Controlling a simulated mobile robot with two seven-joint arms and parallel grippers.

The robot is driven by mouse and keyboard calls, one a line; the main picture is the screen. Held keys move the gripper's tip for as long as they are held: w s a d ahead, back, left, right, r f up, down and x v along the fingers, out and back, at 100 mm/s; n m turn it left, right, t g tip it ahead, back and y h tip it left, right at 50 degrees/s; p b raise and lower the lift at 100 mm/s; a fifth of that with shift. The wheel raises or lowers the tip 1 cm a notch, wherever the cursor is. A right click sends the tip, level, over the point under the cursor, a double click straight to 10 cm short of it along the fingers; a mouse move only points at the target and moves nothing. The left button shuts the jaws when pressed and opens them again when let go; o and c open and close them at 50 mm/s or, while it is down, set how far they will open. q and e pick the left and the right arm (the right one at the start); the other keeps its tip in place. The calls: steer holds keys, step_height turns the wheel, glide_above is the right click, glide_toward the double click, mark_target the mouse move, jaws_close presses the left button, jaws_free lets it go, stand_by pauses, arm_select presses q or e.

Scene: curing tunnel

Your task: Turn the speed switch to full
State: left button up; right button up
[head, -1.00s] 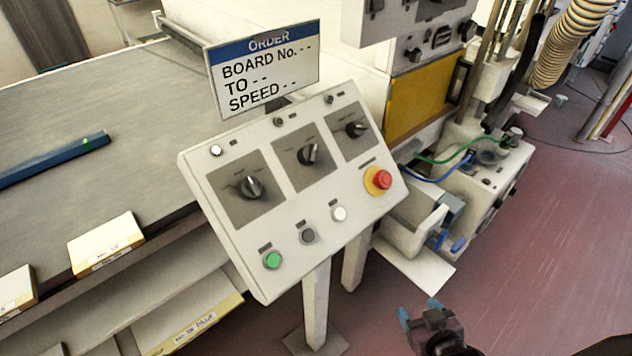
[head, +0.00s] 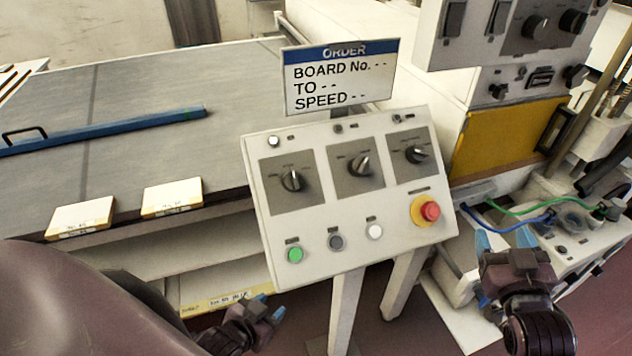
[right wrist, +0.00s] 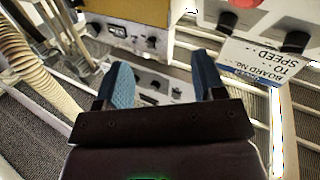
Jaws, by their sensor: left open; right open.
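A sloped white control panel (head: 318,255) carries three black rotary switches on grey plates: left (head: 292,181), middle (head: 360,165) and right (head: 415,153). Their labels are too small to read, so I cannot tell which is the speed switch. The left and middle pointers tilt up and right; the right one's setting is unclear. My left gripper (head: 270,308) is open and empty, below the panel's lower left edge. My right gripper (head: 503,241) is open and empty, right of the panel, apart from it. Its blue fingers also show in the right wrist view (right wrist: 163,82).
An order sign (head: 340,87) stands behind the panel, with blank values. The panel also has a red emergency button (head: 430,211) and green (head: 295,255), grey and white buttons. A conveyor table (head: 150,85) lies left. A machine with a yellow plate (head: 505,140) stands right.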

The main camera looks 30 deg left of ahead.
steer(key=a+r+n+g+y, duration=0.2)
steer(key=a+r+n+y, duration=0.6)
steer(key=a+r, duration=0.85)
steer(key=s+a+r+n+g+y, duration=0.2)
steer(key=s+a+r+n+g, duration=0.3)
steer(key=s+a+n, duration=0.4)
steer(key=s+a+r+n+g+y, duration=0.1)
steer(key=s+a+r+n+g, duration=0.2)
steer(key=s+a+n+g, duration=0.55)
steer(key=n+t+h, duration=0.6)
steer(key=n+h, duration=0.1)
steer(key=n, duration=0.9)
glide_toward(297, 182)
steer(key=x, duration=1)
steer(key=shift+a, duration=0.1)
